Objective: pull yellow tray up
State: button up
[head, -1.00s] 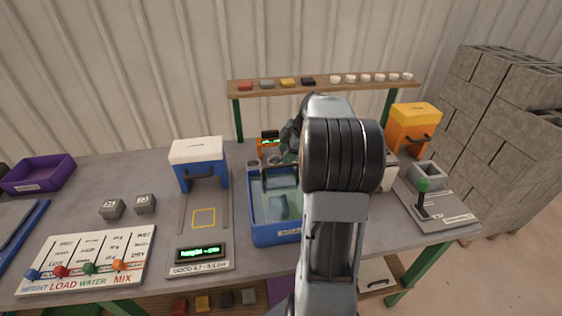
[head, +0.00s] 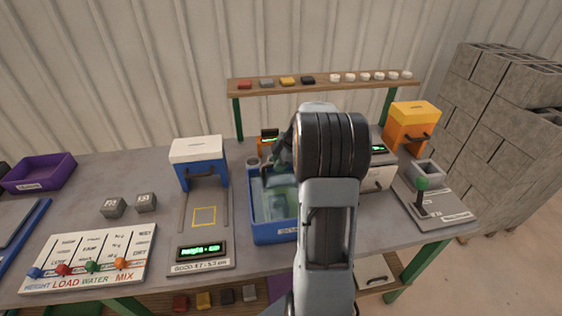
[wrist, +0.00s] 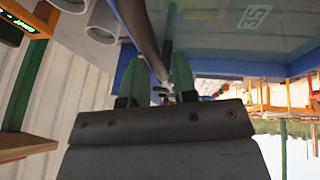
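I cannot make out a yellow tray in either view. A blue tank (head: 275,232) with clear greenish water stands mid-bench, partly hidden by my arm. In the wrist view its glassy side (wrist: 235,35) with a pale mark fills the upper right. My gripper (wrist: 158,75) has two green fingers standing apart. A dark bar (wrist: 141,28) runs down toward the gap between them. I cannot see firm contact on both sides of it. In the head view my gripper is over the tank's back part, mostly hidden by my wrist.
A white machine (head: 381,173), an orange bin (head: 409,128) and a green-knobbed lever (head: 422,184) are right. A shelf (head: 320,85) stands behind.

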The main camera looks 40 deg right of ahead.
grip_shut()
jog(key=shift+f, duration=0.1)
notch_tip(320, 180, up, 8)
jog(key=shift+f+p, duration=0.1)
jog(key=shift+p, duration=0.35)
jog(key=shift+o, duration=0.8)
grip_release()
jog(key=shift+o, duration=0.7)
